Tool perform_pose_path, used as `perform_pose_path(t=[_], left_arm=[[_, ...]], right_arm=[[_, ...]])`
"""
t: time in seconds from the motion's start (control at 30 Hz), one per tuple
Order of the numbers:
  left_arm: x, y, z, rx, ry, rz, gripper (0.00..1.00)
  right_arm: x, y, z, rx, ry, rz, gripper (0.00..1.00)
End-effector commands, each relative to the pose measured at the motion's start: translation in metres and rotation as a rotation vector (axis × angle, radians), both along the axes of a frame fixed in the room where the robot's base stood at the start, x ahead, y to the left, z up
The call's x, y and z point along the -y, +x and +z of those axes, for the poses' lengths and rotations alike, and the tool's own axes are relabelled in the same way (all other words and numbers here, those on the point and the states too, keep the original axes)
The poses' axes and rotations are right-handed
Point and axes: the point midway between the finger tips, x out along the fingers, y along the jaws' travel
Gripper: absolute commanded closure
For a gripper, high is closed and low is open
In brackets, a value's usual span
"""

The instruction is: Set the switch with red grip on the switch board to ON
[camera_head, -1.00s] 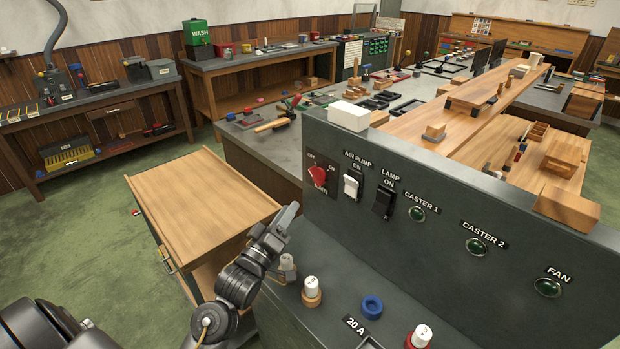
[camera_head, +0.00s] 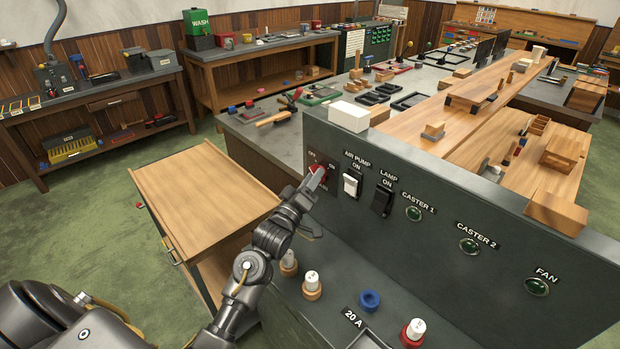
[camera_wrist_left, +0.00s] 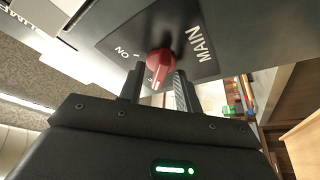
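The switch with the red grip (camera_head: 321,169) is at the left end of the dark switch board (camera_head: 450,235). My left gripper (camera_head: 313,184) is at it and partly covers it in the head view. In the left wrist view the red grip (camera_wrist_left: 160,62) sits between the two fingers of my left gripper (camera_wrist_left: 159,82), on a plate marked MAIN and ON. The fingers are apart, one on each side of the grip; whether they touch it I cannot tell. The grip does not point straight at the ON mark. My right gripper is not in view.
An air pump switch (camera_head: 351,184) with a white rocker and a lamp switch (camera_head: 382,200) with a black one are close to the right. Green buttons (camera_head: 414,213) follow. Fuses (camera_head: 312,283) stand on the ledge below. A wooden-topped cabinet (camera_head: 195,195) is to the left.

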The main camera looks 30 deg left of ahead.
Motion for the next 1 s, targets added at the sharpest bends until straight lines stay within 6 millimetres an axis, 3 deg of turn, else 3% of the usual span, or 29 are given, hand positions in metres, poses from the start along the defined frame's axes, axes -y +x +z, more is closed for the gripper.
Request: perform_pose_path(t=[0.03, 0.3, 0.4, 0.67, 1.0], left_arm=[[0.0, 0.0, 0.0, 0.0, 0.0, 0.0, 0.68], [-0.001, 0.0, 0.0, -0.001, 0.0, 0.001, 1.0], [-0.008, -0.001, 0.0, -0.001, 0.002, 0.003, 1.0], [-0.003, -0.001, -0.002, 0.012, 0.036, 0.005, 1.0], [-0.003, 0.001, -0.005, 0.086, 0.253, 0.003, 1.0]], right_arm=[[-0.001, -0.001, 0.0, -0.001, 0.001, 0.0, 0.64], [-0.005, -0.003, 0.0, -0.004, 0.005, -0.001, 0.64], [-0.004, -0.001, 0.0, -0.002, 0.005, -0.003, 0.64], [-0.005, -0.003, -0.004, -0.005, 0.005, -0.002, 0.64], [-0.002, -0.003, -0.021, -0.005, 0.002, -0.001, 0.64]])
